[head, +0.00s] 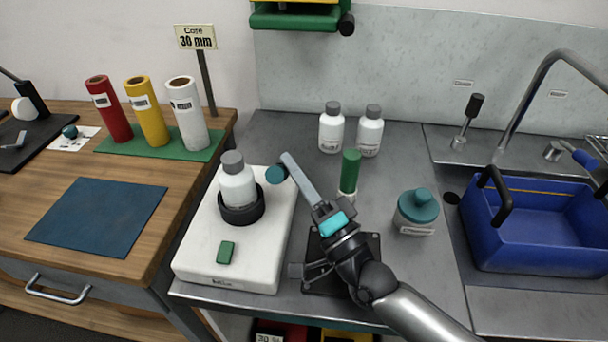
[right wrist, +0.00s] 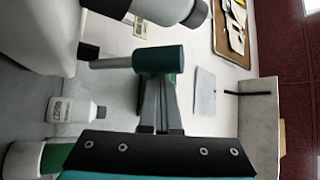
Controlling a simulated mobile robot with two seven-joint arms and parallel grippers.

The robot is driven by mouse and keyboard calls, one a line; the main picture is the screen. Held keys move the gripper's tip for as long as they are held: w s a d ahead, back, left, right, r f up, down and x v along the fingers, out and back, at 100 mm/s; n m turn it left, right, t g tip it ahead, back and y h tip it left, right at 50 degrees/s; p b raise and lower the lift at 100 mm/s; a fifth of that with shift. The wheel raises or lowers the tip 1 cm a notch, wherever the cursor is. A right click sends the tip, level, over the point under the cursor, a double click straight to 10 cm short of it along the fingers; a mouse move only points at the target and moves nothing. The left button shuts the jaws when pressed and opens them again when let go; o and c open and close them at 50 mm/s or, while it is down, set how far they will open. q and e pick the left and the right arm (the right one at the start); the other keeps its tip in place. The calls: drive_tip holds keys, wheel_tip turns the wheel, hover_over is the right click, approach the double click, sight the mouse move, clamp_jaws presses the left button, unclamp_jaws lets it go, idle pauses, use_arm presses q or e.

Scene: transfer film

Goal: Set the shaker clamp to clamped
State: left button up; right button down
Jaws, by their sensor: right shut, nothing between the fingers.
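The white shaker (head: 262,262) stands on the grey bench, with a grey-capped white bottle (head: 237,185) upright in its black ring holder (head: 241,212). The clamp lever ends in a teal knob (head: 276,174) on the right side of the holder; the right wrist view shows this knob (right wrist: 158,60) on a grey rod. My right gripper (head: 288,160) is shut and empty. Its fingertips are right beside the knob, and in the right wrist view the fingers (right wrist: 161,82) reach up to it; I cannot tell whether they touch. My left gripper is not in view.
A green rocker (head: 226,252) sits on the shaker's front. A green-capped bottle (head: 350,172), two grey-capped bottles (head: 331,128) and a teal-lidded jar (head: 417,212) stand to the right. A blue basket (head: 540,235) is at the sink. Colored rolls (head: 152,112) stand on the wooden table.

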drive_tip(key=s+d+f, duration=0.1)
drive_tip(key=s+d, duration=0.8)
drive_tip(key=s, duration=0.5)
drive_tip(key=shift+f+p, duration=0.3)
drive_tip(key=shift+f, duration=0.1)
drive_tip(key=shift+s, duration=0.1)
